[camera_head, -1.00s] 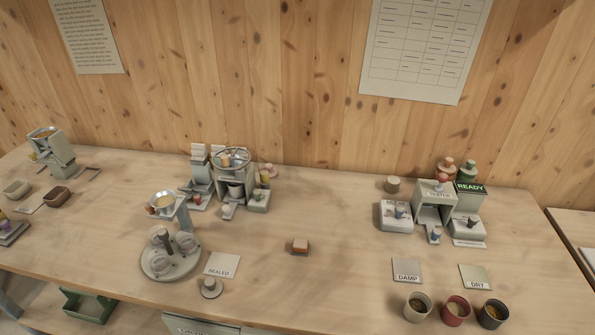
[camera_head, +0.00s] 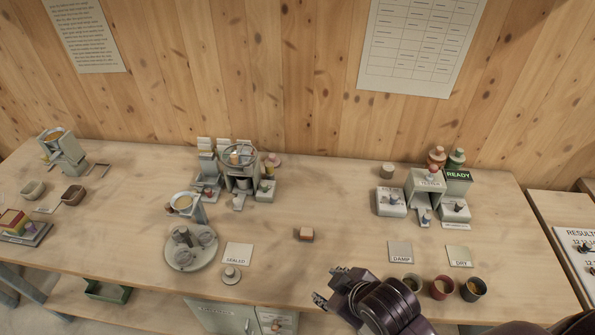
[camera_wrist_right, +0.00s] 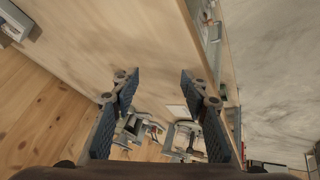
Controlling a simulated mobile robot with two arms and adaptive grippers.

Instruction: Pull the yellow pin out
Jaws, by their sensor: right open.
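I cannot make out the yellow pin for certain. A small yellow spot (camera_head: 268,172) shows on the right side of the grey mixer with a round wheel on top (camera_head: 240,158), at the back of the table; it is too small to tell what it is. My right gripper (camera_head: 326,285) is over the table's front edge, apart from the mixer. In the right wrist view its two fingers (camera_wrist_right: 161,92) are spread with nothing between them. My left gripper is not in view.
A small orange-topped block (camera_head: 305,234) lies mid-table. A round grey plate with jars (camera_head: 190,262) and a SEALED card (camera_head: 237,254) are front left. A READY tester (camera_head: 424,187), DAMP (camera_head: 400,251) and DRY cards and several cups are right. The table's centre is mostly clear.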

